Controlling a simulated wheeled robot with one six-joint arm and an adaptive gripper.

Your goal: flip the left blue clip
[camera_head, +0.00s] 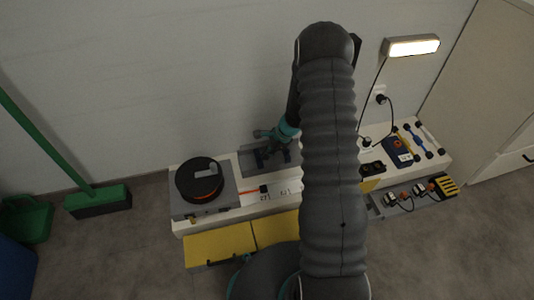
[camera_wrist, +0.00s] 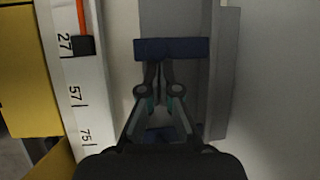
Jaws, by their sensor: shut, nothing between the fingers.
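A dark blue clip (camera_wrist: 171,48) lies crosswise on a grey panel (camera_wrist: 172,16) at the upper middle of the wrist view. From the label order in both views, it is the left clip. My gripper (camera_wrist: 158,66) is shut and empty, its fingertips at the clip's lower edge. I cannot tell whether they touch it. A second blue piece (camera_wrist: 165,132) shows partly between my finger links, mostly hidden. In the head view my gripper (camera_head: 272,153) is low over the grey panel (camera_head: 248,161), and the clips are not clear there.
A white bench top carries a black reel (camera_head: 199,178) on the left and a numbered strip (camera_wrist: 72,120) with an orange line in front of the panel. Yellow drawers (camera_head: 222,245) are below. Tools (camera_head: 410,141) lie at the right. A wall stands behind.

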